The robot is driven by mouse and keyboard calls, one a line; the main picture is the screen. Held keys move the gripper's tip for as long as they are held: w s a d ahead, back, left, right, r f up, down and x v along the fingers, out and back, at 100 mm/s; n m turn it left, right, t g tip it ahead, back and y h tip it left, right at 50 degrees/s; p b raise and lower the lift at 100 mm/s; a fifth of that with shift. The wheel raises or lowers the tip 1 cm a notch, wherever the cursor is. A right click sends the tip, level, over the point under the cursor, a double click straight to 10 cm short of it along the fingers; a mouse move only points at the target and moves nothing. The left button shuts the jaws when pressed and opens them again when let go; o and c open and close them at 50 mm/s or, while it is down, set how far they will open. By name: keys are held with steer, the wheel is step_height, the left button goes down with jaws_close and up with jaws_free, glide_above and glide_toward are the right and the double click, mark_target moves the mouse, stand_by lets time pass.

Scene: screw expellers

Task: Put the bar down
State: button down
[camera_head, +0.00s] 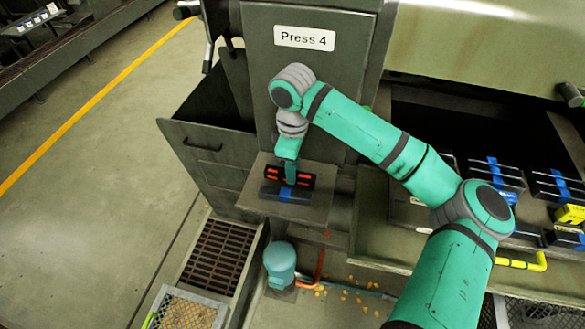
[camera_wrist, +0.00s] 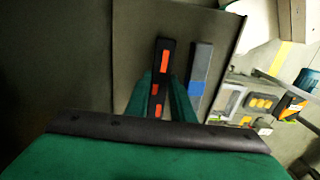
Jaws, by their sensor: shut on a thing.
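A black bar with orange marks (camera_head: 302,178) is between the fingers of my gripper (camera_head: 291,178), over the small shelf (camera_head: 312,213) below the Press 4 sign. In the wrist view the same bar (camera_wrist: 166,55) runs lengthwise between my green fingers (camera_wrist: 161,100), which are shut on its near part. I cannot tell whether it touches the shelf. A dark grey bar with a blue band (camera_head: 270,192) lies on the shelf just in front of it. It also shows in the wrist view (camera_wrist: 202,60), to the right and roughly parallel, with a narrow gap.
The Press 4 panel (camera_head: 310,75) stands right behind the shelf. An open dark bin (camera_head: 205,150) is at the left. Several blue-banded bars (camera_head: 490,170) lie at the right. A floor grate (camera_head: 217,250) and a teal cylinder (camera_head: 280,262) are below. The shelf's front strip is bare.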

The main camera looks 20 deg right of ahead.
steer(key=shift+f, duration=0.15)
steer(key=c, duration=1.5)
jaws_free()
steer(key=shift+c, duration=0.2)
step_height(320, 180, up, 12)
steer(key=shift+r, duration=0.2)
step_height(320, 180, up, 14)
stand_by(0.4)
